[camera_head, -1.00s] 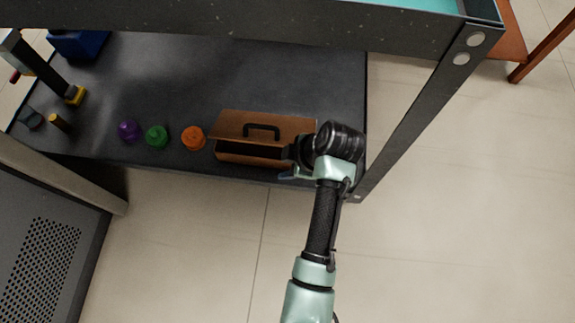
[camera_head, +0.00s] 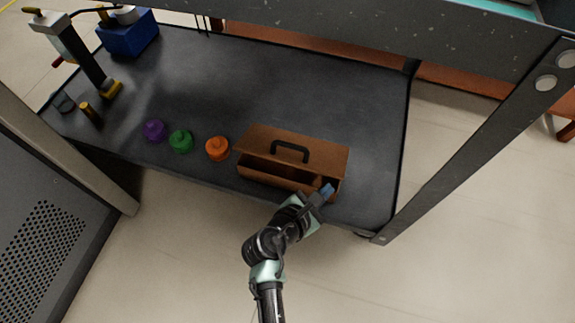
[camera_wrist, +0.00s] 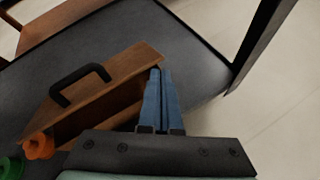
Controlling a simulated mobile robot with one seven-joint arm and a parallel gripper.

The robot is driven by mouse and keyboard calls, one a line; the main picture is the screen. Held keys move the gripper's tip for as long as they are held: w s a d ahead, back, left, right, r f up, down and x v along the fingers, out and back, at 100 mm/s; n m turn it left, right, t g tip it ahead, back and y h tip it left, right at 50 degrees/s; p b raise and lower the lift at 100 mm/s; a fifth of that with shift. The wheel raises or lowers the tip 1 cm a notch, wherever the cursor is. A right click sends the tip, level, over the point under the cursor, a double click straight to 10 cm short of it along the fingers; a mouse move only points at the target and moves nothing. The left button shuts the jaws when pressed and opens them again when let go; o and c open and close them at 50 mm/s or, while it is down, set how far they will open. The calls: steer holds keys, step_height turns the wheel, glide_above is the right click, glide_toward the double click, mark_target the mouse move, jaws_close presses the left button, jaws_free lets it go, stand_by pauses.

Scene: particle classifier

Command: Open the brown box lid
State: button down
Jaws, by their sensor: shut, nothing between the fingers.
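The brown box (camera_head: 270,175) stands near the front edge of the dark shelf. Its lid (camera_head: 262,140), with a black handle (camera_head: 290,151), is ajar, with a dark gap along the front. My gripper (camera_head: 327,189) is shut and empty at the box's front right corner. In the wrist view the blue fingers (camera_wrist: 160,75) lie together, their tips at the right end of the lid (camera_wrist: 125,65). The black handle (camera_wrist: 80,84) is left of them. I cannot tell whether the fingertips touch the lid or reach into the gap.
Orange (camera_head: 217,148), green (camera_head: 181,141) and purple (camera_head: 154,130) pots stand left of the box on the shelf (camera_head: 290,90). A blue device (camera_head: 130,35) is at the back left. A table leg (camera_head: 470,150) rises at right. The shelf behind the box is clear.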

mark_target(287, 161)
steer(key=a+n+t+y+b, duration=0.25)
steer(key=a+n+t, duration=0.25)
steer(key=a+n, duration=0.45)
steer(key=shift+m+y, duration=0.45)
steer(key=shift+m, duration=0.2)
steer(key=b+x, duration=0.1)
steer(key=x, duration=0.2)
steer(key=a+b+x, duration=0.1)
steer(key=x, duration=0.2)
steer(key=b+x, duration=0.2)
steer(key=x, duration=0.2)
steer(key=shift+w+a+r, duration=0.2)
steer(key=shift+w+a, duration=0.05)
steer(key=shift+a, duration=0.1)
